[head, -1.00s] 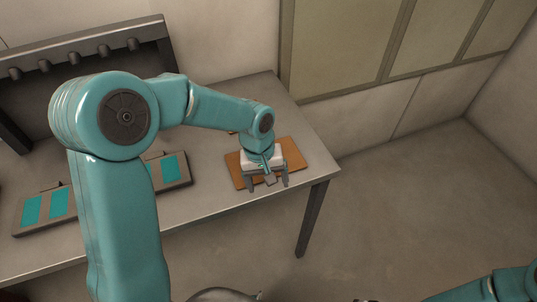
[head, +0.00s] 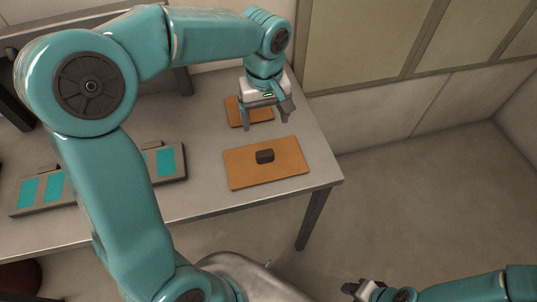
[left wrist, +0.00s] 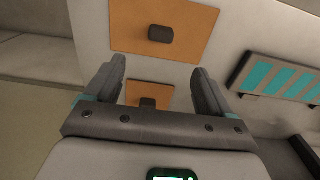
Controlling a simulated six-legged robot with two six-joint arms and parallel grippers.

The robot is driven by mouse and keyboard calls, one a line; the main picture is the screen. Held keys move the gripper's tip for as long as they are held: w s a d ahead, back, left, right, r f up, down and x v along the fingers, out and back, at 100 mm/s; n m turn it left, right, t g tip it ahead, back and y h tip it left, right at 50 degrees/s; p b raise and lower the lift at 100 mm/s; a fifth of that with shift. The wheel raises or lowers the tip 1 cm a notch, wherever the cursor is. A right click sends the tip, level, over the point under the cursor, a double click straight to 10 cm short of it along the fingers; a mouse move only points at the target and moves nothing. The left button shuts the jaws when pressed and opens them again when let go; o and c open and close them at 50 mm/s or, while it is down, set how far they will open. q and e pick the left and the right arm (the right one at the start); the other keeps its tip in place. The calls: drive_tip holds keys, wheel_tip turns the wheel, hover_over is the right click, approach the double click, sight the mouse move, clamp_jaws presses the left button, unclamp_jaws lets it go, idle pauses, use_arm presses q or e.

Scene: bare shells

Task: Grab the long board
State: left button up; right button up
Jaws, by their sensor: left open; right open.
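The longer wooden board (head: 290,165) lies flat near the table's front right corner, with a dark knob (head: 265,156) on top. A shorter board (head: 235,112) lies behind it, partly hidden by my left gripper (head: 267,117). My left gripper is open and empty above the shorter board. In the left wrist view the longer board (left wrist: 195,32) is beyond the fingertips, and the shorter board (left wrist: 134,90) with its own dark knob shows between the fingers. My right gripper (head: 353,287) is open at the bottom edge of the head view, away from the table.
The grey table (head: 210,200) has a clear strip along its front. A grey panel with teal patches (head: 165,163) lies to the left of the boards. A dark rack (head: 180,80) stands at the back left. Open floor (head: 430,200) lies to the right.

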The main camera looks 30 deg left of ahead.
use_arm(q)
hover_over(265, 153)
wheel_tip(265, 153, down, 9)
drive_tip(key=shift+f, duration=0.1)
drive_tip(key=shift+s+f+p, duration=0.15)
drive_tip(key=shift+f+p, duration=0.25)
drive_tip(key=shift+f, duration=0.05)
drive_tip(key=f+p, duration=0.1)
drive_tip(key=f, duration=0.3)
drive_tip(key=shift+w, duration=0.2)
drive_tip(key=shift+f, duration=0.4)
drive_tip(key=shift+s, duration=0.1)
drive_tip(key=shift+c, duration=0.3)
drive_tip(key=c, duration=1)
